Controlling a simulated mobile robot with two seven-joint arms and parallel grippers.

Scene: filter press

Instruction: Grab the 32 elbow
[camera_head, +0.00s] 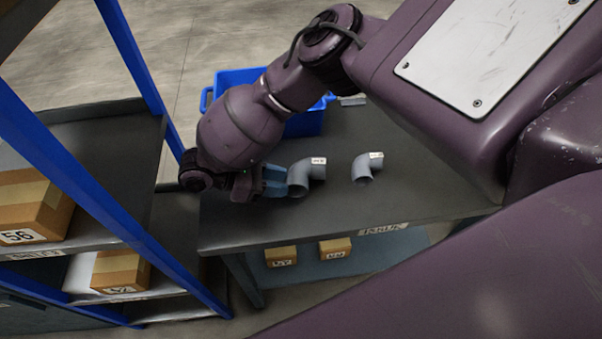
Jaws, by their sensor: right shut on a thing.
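Two grey pipe elbows stand on the dark table (420,205). The left elbow (308,172) is the larger one and has a white label on its upper end; the label is too small to read. The right elbow (366,167) is smaller, also with a white label that I cannot read. My right gripper (276,182) reaches in from the upper right, and its blue fingers are shut on the left side of the left elbow. Whether that elbow is lifted off the table is not clear. The right elbow is apart from the gripper. My left gripper is not in view.
A blue crate (306,124) stands behind my right arm at the table's back. A shelf rack with blue posts (133,50) and boxes (30,208) stands close on the left. Two small boxes (335,248) lie below the table. The table's right part is clear.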

